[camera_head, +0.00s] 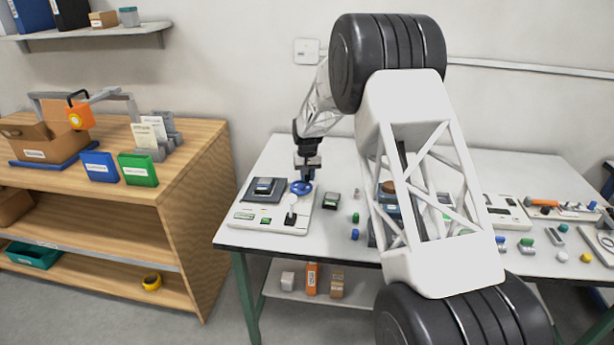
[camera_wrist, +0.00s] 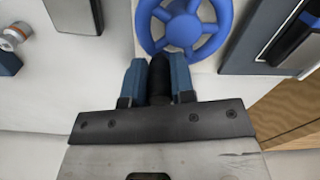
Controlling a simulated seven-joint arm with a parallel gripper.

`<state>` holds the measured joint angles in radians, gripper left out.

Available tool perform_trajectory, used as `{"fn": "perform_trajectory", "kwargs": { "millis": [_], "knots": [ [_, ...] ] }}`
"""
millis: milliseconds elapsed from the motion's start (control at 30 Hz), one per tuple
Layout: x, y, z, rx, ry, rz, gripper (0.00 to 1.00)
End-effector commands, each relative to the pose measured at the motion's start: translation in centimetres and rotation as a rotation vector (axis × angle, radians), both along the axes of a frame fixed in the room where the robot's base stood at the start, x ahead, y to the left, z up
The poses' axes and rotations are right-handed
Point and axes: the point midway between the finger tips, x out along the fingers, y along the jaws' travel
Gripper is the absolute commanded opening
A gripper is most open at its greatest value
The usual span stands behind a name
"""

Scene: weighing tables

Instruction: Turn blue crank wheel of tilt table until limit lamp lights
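The blue crank wheel (camera_head: 301,187) sits at the right of the tilt table unit (camera_head: 240,222), a pale base carrying a dark platform (camera_head: 262,184). In the wrist view the spoked blue wheel (camera_wrist: 183,30) is just ahead of my fingers. My gripper (camera_head: 304,176) is down at the wheel, pointing downward. In the wrist view its blue fingertips (camera_wrist: 158,78) stand on either side of a dark upright handle (camera_wrist: 158,72) at the wheel's near rim and appear to touch it. I cannot make out the limit lamp or whether it is lit.
A small dark device (camera_head: 331,201) stands right of the unit, with green (camera_head: 355,217) and blue (camera_head: 354,234) pieces nearby. My arm hides the table's middle. A wooden shelf unit (camera_head: 190,215) with boxes stands at left. Several small parts lie on the right side.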

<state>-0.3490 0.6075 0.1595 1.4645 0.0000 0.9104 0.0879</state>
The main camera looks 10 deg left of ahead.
Motion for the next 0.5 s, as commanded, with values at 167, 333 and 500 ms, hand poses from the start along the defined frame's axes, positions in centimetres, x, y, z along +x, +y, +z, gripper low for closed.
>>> {"fn": "perform_trajectory", "kwargs": {
  "millis": [167,333,500],
  "knots": [
    [0.04,-0.02,0.05,0.0,-0.001,0.0,0.49],
    [0.02,0.0,0.03,0.0,0.0,0.0,0.49],
    [0.02,0.01,0.19,0.0,-0.001,0.001,0.49]
  ]
}}
